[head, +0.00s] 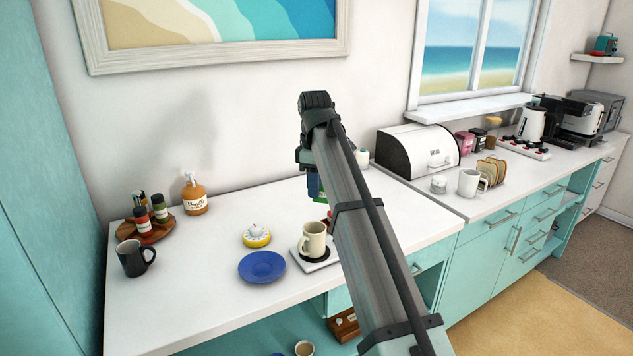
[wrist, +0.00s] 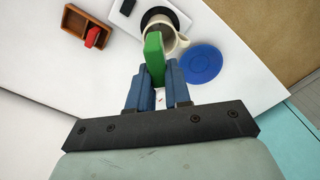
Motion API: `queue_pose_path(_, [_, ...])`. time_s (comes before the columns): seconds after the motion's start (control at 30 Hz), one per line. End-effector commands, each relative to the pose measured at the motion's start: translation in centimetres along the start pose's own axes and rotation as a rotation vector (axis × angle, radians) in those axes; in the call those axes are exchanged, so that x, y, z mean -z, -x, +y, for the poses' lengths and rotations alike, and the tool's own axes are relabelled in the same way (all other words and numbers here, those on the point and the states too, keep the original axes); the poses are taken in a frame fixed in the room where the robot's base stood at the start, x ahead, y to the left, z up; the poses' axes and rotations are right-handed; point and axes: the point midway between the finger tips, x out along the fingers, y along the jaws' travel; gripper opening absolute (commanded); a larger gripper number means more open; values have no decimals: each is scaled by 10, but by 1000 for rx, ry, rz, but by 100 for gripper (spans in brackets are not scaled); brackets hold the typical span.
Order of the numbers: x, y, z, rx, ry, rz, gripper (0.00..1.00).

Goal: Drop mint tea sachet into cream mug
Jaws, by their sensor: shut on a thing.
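The green mint tea sachet (wrist: 154,57) is held between the blue fingers of my gripper (wrist: 155,85) in the wrist view. In the head view my gripper (head: 314,186) is behind and above the cream mug, and a bit of the green sachet (head: 321,198) shows below it. The cream mug (head: 313,238) stands upright on a dark coaster on a white board. In the wrist view the cream mug (wrist: 184,43) lies just past the sachet's far end, partly hidden by it. The sachet appears above the mug's near rim; the height gap is unclear.
A blue plate (head: 262,266) lies beside the mug, with a yellow timer (head: 257,236) behind it. A dark mug (head: 134,258) and an orange bottle (head: 194,195) stand farther left. A wooden box (wrist: 74,22) holding a red item shows in the wrist view.

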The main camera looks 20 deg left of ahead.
Motion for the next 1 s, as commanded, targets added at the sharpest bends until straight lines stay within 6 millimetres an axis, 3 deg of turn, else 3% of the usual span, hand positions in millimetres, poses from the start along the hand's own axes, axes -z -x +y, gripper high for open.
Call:
queue_pose_path(0.4, [-1, -41, -1, 1, -2, 0, 0])
queue_pose_path(0.8, [0, -49, 0, -1, -2, 1, 0])
queue_pose_path(0.83, [0, -49, 0, -1, -2, 1, 19])
queue_pose_path(1.0, [0, -48, 0, -1, -2, 0, 35])
